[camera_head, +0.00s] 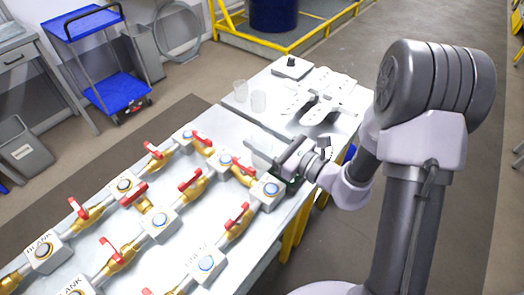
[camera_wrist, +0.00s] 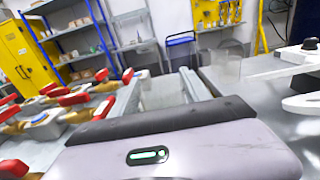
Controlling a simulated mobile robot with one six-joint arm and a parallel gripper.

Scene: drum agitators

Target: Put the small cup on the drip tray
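A clear cup (camera_head: 262,152) is at the near part of the bench, between the fingers of my gripper (camera_head: 268,160). In the wrist view the clear cup (camera_wrist: 162,92) shows faintly between the two widely spaced fingers of my gripper (camera_wrist: 163,90). I cannot tell whether the fingers touch it or whether it is lifted. Two more clear cups, one (camera_head: 240,90) and another (camera_head: 258,102), stand farther back on the bench. White perforated plates (camera_head: 335,83) with a grey metal part lie to their right. I cannot tell for certain which piece is the drip tray.
Pipes with red-handled valves (camera_head: 190,180) and white button boxes (camera_head: 158,222) fill the bench left of my gripper. A flat device with a black knob (camera_head: 291,67) stands at the back. A blue cart (camera_head: 97,58) is beyond the bench. Bare bench surrounds the two rear cups.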

